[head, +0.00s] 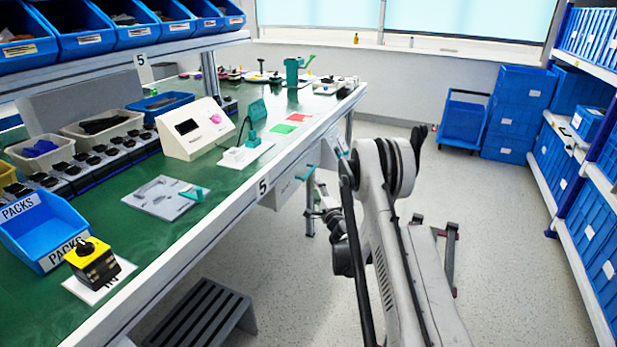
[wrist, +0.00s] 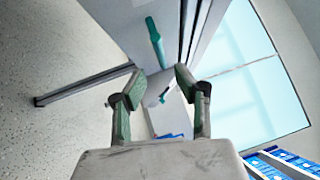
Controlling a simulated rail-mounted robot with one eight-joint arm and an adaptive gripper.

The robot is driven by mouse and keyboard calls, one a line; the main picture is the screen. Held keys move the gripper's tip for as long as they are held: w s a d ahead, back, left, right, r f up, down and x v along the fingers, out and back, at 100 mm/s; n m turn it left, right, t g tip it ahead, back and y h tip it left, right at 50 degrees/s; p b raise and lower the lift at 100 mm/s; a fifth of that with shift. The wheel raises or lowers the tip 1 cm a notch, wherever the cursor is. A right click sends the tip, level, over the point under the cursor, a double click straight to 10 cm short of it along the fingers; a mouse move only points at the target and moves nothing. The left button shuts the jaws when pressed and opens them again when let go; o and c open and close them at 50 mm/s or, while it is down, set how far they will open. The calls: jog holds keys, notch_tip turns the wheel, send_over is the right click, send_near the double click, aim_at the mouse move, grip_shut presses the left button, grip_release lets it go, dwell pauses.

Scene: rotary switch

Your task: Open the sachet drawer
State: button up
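The drawer (head: 287,191) is a grey box under the green bench's front edge. Its front carries a teal bar handle (head: 306,172). No sachet label is readable on it. In the wrist view the teal handle (wrist: 155,42) stands out from a grey panel (wrist: 125,22), beyond my fingertips. My gripper (wrist: 161,82) is open, with nothing between its two fingers. The handle lies ahead of the fingers and apart from them. In the head view my arm is right of the drawer, and its own links make the gripper hard to make out. The drawer looks shut.
The green bench (head: 120,222) carries a white box with a pink button (head: 195,128), a blue PACKS bin (head: 45,230) and a yellow-black rotary switch (head: 92,263). A dark slatted step (head: 200,315) stands below. Blue crates (head: 520,110) and shelving stand right; the floor between is open.

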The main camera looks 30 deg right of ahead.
aim_at(308, 174)
jog(key=w, duration=0.3)
jog(key=w+r+b, duration=0.1)
jog(key=w, duration=0.2)
jog(key=w+b, duration=0.1)
jog(key=w, duration=0.2)
jog(key=shift+w+d+r, duration=0.15)
jog(key=shift+w+d, duration=0.05)
jog(key=shift+d, duration=0.2)
jog(key=shift+c, duration=0.5)
grip_shut()
